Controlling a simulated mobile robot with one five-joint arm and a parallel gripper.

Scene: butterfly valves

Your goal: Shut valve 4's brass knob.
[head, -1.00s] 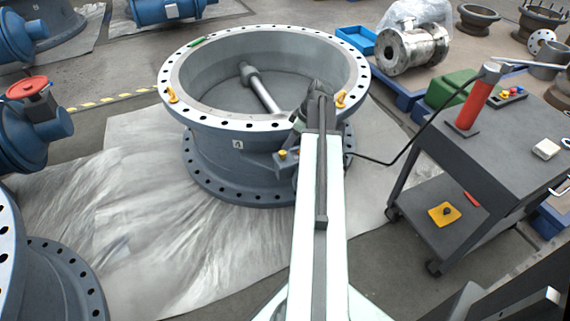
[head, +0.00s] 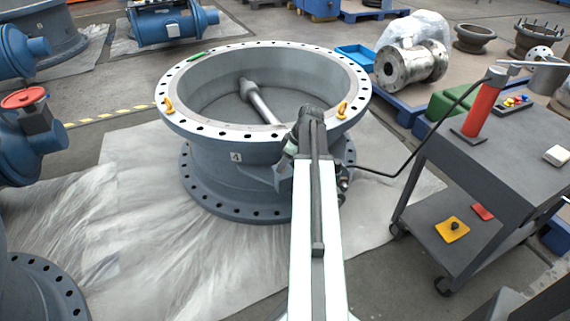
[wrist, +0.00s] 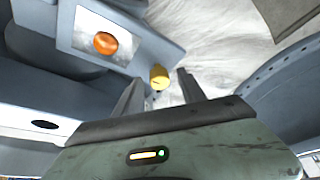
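In the head view my arm hides the knob and the gripper.
An orange round cap (wrist: 105,43) sits on a pale plate left of the knob. A dark trolley (head: 480,170) with a red cylinder (head: 478,108) stands at right, and a black hose (head: 415,150) runs from it towards the valve. Plastic sheeting (head: 130,235) covers the floor at left.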

